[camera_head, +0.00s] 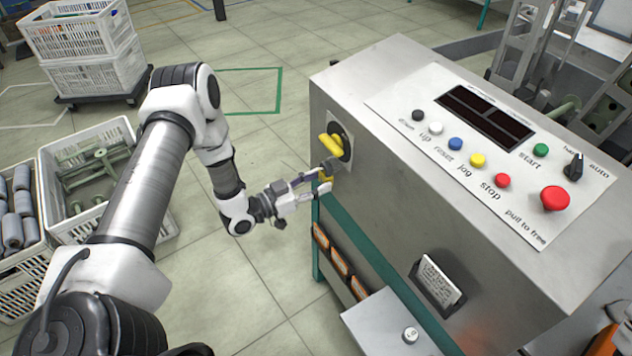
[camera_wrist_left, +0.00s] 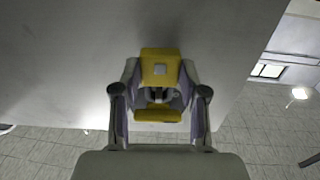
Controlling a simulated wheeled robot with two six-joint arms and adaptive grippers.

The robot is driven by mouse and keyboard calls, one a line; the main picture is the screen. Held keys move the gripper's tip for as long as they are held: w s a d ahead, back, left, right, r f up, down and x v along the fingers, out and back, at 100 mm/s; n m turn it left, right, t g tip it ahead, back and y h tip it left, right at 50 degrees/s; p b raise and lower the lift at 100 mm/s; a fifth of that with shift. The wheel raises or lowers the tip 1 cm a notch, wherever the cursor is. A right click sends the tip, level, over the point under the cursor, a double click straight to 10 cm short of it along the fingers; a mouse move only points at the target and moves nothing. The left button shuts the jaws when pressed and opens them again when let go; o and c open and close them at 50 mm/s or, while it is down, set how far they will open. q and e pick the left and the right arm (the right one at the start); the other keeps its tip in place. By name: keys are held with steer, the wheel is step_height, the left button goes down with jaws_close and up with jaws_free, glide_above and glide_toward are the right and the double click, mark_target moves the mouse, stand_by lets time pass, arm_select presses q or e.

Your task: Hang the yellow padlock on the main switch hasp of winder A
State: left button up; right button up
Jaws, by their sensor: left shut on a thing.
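Winder A's grey control cabinet (camera_head: 390,200) fills the right of the head view. Its main switch has a yellow handle (camera_head: 331,147) on a dark round base, with a dark grey hasp piece (camera_head: 326,168) just below. My left gripper (camera_head: 324,183) is at the cabinet face below the switch, shut on the yellow padlock (camera_head: 325,177). In the left wrist view, the yellow padlock (camera_wrist_left: 160,58) shows between the fingertips. A second yellow piece shows below it there; I cannot tell whether it belongs to the padlock. Whether the shackle is in the hasp is hidden. My right gripper is not in view.
Buttons and a red stop knob (camera_head: 555,199) are on the cabinet top. A small shelf (camera_head: 390,325) juts out low on the cabinet. White crates (camera_head: 92,75) and bins (camera_head: 100,135) stand on the left. The floor between bins and cabinet is clear.

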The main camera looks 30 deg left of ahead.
arm_select(q)
steer(key=shift+f, duration=0.15)
steer(key=o, duration=1.4)
steer(key=shift+c, duration=0.2)
steer(key=v, duration=1.2)
